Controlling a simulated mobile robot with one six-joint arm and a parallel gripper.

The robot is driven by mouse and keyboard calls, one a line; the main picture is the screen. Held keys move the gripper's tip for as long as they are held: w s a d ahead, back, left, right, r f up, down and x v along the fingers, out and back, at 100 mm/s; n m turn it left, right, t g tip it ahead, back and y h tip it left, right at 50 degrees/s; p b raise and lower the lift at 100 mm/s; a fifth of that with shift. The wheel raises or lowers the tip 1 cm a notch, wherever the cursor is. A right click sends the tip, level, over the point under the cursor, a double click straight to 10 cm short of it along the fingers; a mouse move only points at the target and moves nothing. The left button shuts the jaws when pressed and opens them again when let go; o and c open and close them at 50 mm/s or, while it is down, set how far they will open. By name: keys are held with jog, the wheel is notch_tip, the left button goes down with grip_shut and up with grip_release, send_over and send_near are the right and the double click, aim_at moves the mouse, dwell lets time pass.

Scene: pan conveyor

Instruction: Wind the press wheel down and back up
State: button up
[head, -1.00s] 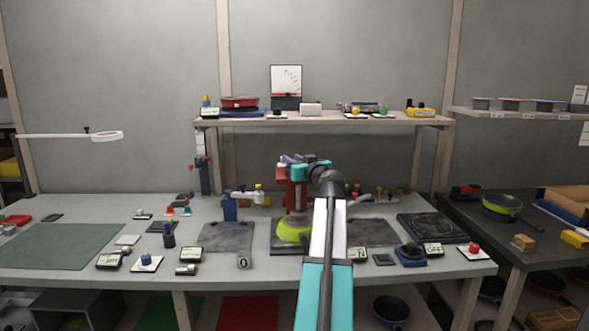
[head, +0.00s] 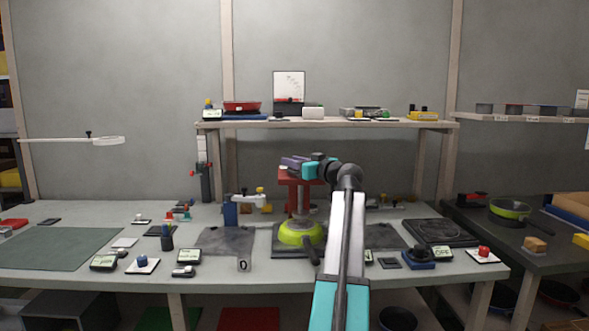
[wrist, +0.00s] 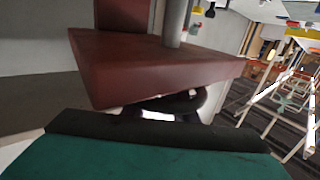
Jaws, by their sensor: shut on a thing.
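The press has a red frame (head: 289,182) with a grey vertical spindle (head: 304,201) in the middle of the bench. A green pan (head: 300,234) sits at its base. My gripper (head: 290,162) is at the top of the press, reaching in from the right, and is shut on the press wheel. The fingers largely hide the wheel in the head view. In the wrist view a dark rounded part, seemingly the wheel (wrist: 186,103), shows against the red crossbeam (wrist: 150,68). The exact grip is hidden.
A shelf (head: 325,124) with several small items runs behind and above the press. Dark mats lie on both sides of it; a hotplate (head: 440,231) stands to the right. Small displays and buttons line the bench front. A green mat (head: 60,247) lies at left.

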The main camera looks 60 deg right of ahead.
jog(key=shift+w+a+n+y+b, duration=0.1)
jog(key=shift+a+n+y+b, duration=0.05)
jog(key=shift+n+y+b, duration=0.55)
jog(key=o, duration=1.1)
jog(key=p+v, duration=0.1)
jog(key=v, duration=1.3)
jog(key=shift+f, duration=0.2)
jog(key=shift+p, duration=0.3)
